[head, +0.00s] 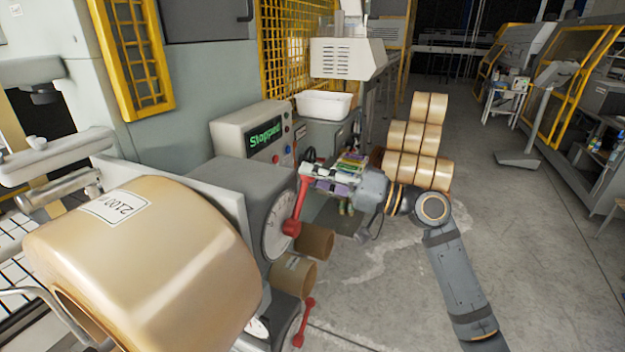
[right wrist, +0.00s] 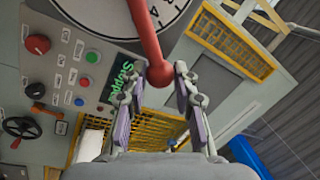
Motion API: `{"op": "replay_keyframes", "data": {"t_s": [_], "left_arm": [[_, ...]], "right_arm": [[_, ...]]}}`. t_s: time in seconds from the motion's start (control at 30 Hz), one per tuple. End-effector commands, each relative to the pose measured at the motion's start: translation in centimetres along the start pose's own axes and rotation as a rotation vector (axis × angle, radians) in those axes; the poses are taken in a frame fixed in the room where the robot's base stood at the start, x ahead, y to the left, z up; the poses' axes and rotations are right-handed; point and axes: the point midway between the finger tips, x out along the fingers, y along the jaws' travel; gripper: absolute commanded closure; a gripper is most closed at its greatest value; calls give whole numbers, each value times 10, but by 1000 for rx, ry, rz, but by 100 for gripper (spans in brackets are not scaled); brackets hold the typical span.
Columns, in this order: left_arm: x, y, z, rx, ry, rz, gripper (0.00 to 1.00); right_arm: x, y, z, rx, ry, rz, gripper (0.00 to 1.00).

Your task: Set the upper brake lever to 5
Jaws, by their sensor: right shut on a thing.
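The upper brake lever (head: 301,200) is red and stands almost upright in the head view, its top leaning slightly right. Its hub sits in front of a white round dial (head: 274,226) on a grey housing. My right gripper (head: 308,174) is shut on the lever's upper end. In the right wrist view the red lever (right wrist: 147,35) comes down from the top and its end lies between the fingers of the gripper (right wrist: 158,88). Part of the dial (right wrist: 172,12) shows behind it; I cannot read which number the lever marks. My left gripper is not in view.
A second red lever (head: 305,322) sits lower, near a partly hidden dial. A large tan roll (head: 150,250) fills the lower left. A control box reading "Stopped" (head: 264,136) stands behind the housing. Stacked tan rolls (head: 418,140) stand behind my right arm.

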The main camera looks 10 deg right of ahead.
Motion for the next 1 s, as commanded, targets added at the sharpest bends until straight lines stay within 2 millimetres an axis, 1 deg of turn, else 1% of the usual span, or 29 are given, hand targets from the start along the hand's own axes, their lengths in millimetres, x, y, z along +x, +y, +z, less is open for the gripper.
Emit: {"op": "replay_keyframes", "data": {"t_s": [0.23,0.67,0.7,0.83,1.0], "left_arm": [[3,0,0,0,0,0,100],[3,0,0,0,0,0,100],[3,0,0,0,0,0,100],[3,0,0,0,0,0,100],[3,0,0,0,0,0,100]], "right_arm": [[-1,5,-2,48,10,-1,100],[-1,6,-2,53,10,0,100],[-1,6,-2,53,10,0,66],[-1,6,-1,53,9,0,48],[-1,6,-1,53,9,0,48]]}}
